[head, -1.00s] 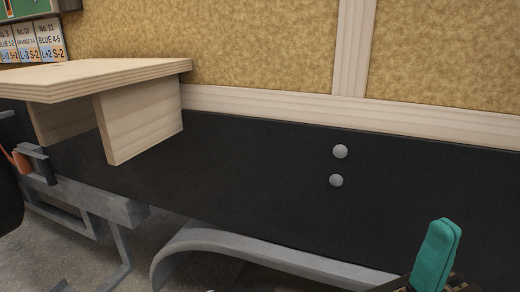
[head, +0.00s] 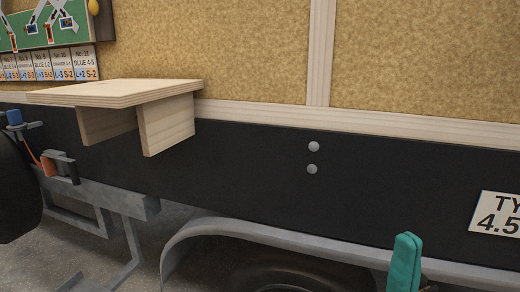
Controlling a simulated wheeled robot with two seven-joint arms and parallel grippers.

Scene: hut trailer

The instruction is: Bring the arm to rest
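Of my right gripper, a teal upright piece that looks like a finger (head: 405,263) shows at the bottom edge, right of the middle, in the head view. It stands in front of the grey wheel arch of the trailer. The rest of this gripper lies below the picture, so its opening is hidden. I see nothing held in it. My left gripper is not in view.
A wooden shelf (head: 125,92) juts out from the trailer's wall (head: 225,60) at the left. A black side panel (head: 260,175) runs below. A grey wheel arch (head: 270,230) is at the bottom. A plate (head: 497,213) shows at right, labelled cards (head: 50,65) upper left.

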